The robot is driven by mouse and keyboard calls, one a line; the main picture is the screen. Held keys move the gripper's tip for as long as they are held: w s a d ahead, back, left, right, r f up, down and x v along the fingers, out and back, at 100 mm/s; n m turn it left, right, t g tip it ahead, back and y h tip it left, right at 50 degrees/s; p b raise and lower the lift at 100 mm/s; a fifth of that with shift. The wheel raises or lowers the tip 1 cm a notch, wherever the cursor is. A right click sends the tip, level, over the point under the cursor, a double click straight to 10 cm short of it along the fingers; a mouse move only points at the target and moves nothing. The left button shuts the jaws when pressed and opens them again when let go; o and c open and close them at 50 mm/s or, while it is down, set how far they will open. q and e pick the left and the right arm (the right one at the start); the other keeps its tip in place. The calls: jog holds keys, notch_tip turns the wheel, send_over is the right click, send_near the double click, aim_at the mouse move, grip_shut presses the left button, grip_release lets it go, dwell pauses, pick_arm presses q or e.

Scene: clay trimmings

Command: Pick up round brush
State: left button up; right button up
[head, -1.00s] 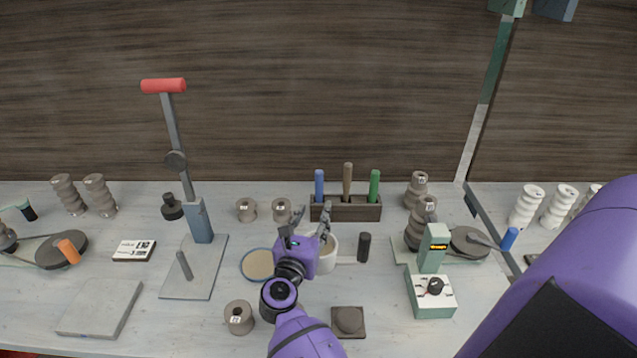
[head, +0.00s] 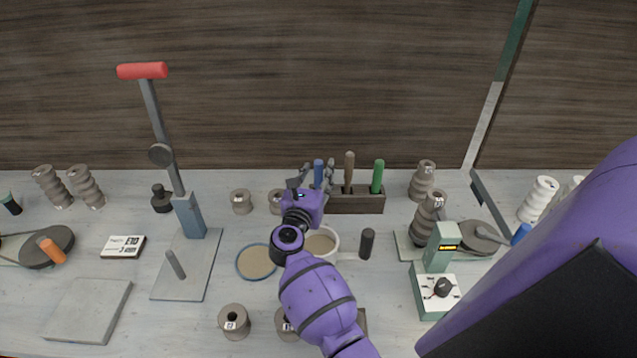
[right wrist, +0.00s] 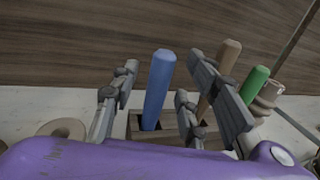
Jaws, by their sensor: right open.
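Three tool handles stand upright in a dark wooden rack (head: 360,204): a blue handle (head: 319,170), a brown one (head: 349,168) and a green one (head: 378,178). Their lower ends are hidden in the rack, so I cannot tell which is the round brush. My right gripper (head: 318,165) is open at the rack's left end. In the right wrist view, the blue handle (right wrist: 159,85) stands between the spread fingers of the gripper (right wrist: 164,64), with gaps on both sides. The brown handle (right wrist: 221,75) is close behind the right finger. My left gripper is not in view.
A pale round tub (head: 333,238) and a blue-rimmed disc (head: 256,262) lie below my right gripper. A dark cylinder (head: 367,243) stands to the right. A lever press (head: 193,215) stands left, a green device (head: 441,250) right.

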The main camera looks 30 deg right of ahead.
jog(key=shift+x, duration=0.9)
grip_shut()
